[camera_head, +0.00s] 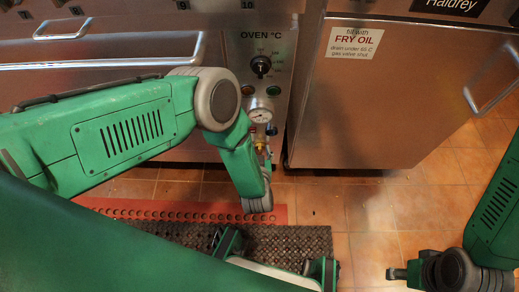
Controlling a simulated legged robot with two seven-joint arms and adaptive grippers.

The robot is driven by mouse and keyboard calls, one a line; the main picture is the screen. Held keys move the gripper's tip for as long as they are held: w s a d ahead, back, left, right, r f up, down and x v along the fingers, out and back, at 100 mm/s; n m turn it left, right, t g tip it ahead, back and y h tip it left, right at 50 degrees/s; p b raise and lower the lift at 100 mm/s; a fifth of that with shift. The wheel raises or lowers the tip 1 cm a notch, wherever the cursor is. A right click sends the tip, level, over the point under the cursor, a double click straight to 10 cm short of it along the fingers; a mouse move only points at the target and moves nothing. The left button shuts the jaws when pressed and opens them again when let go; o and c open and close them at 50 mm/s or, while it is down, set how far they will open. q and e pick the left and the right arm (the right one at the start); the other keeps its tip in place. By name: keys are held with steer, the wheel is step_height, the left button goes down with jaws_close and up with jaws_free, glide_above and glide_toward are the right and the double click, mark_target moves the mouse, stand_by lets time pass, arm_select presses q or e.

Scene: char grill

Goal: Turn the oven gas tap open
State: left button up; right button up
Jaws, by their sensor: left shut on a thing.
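The oven front has a control panel with a black dial (261,66) and a round pressure gauge (260,115). The gas tap (261,147), with brass-coloured parts, is just below the gauge. My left arm comes in from the left and bends down in front of the panel. My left gripper (267,160) is at the tap, shut on it, and is largely hidden behind my green forearm, so finger contact is hard to see. My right gripper (397,273) is low at the right, over the tiled floor and away from the oven. Its fingers are small and dark.
A steel fryer cabinet (385,110) with a "FRY OIL" label (354,43) stands right of the panel. A red strip (285,213) and a dark perforated mat (290,240) lie on the tiles below. Oven handles (62,30) are at the left. Floor at the right is clear.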

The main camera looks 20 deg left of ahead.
arm_select(q)
steer(key=shift+a, duration=0.15)
steer(key=shift+n+h+p, duration=0.4)
steer(key=shift+n, duration=0.5)
steer(key=n, duration=0.1)
steer(key=n+t+h, duration=0.1)
steer(key=shift+a+f+n+h, duration=0.1)
steer(key=shift+a+n+h, duration=0.1)
steer(key=shift+n+h, duration=0.1)
steer(key=shift+a+f+n+t+h+b, duration=0.15)
steer(key=shift+n+t+h, duration=0.4)
steer(key=shift+n, duration=0.9)
steer(key=shift+f+n+t+h+b, duration=0.15)
steer(key=shift+n+t+h, duration=0.4)
steer(key=shift+n, duration=0.95)
steer(key=shift+a+f+n+t+h+b, duration=0.15)
steer(key=shift+n+t+h, duration=0.15)
steer(key=shift+n+t, duration=0.85)
steer(key=shift+n+g, duration=0.25)
steer(key=shift+n, duration=0.25)
steer(key=o, duration=1.1)
steer(key=shift+d, duration=0.1)
steer(key=shift+o, duration=0.2)
steer(key=shift+d+r, duration=0.1)
steer(key=shift+d, duration=0.05)
